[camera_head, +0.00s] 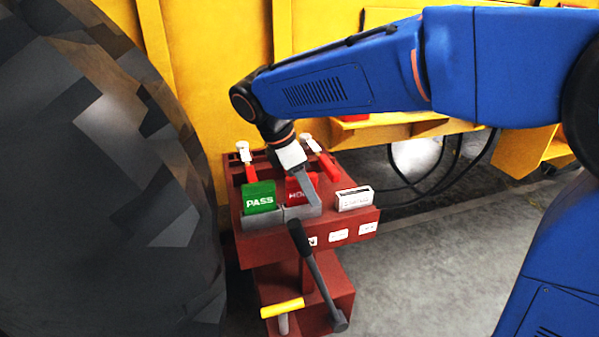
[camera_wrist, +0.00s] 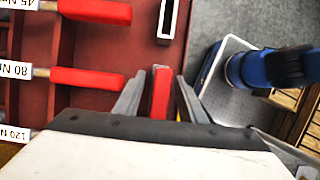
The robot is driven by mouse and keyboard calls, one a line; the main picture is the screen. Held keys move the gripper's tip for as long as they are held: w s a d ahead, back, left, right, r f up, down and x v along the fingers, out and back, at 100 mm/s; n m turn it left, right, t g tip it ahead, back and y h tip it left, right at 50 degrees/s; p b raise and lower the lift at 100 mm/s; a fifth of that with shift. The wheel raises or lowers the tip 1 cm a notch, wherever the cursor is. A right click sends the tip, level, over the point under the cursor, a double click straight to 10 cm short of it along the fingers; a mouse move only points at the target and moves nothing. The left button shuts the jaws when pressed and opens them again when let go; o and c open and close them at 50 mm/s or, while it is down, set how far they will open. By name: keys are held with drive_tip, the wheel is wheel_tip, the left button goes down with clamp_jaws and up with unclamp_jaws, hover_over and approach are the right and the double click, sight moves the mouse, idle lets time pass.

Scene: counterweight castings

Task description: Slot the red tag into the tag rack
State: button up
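The red tag marked HOLD (camera_head: 297,190) stands at the right-hand slot of the grey tag rack (camera_head: 262,221). The rack hides its lower edge, and I cannot tell how deep it sits. My gripper (camera_head: 312,188) reaches down over the tag, with a grey finger in front of its face. In the wrist view the red tag (camera_wrist: 160,94) shows edge-on between the fingers of my gripper (camera_wrist: 160,85). A narrow gap shows on each side of it, so the gripper looks open around the tag.
A green PASS tag (camera_head: 259,197) stands in the rack's left slot. A white box (camera_head: 354,198) is to the right. Red-handled tools (camera_head: 325,164) lie behind on the dark red stand (camera_head: 350,221). A black-handled lever (camera_head: 318,272) rises in front. A large dark casting (camera_head: 100,190) bounds the left.

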drive_tip(key=d+r+v, duration=0.1)
drive_tip(key=d+v, duration=0.1)
drive_tip(key=v, duration=2.1)
drive_tip(key=shift+w+r, duration=0.3)
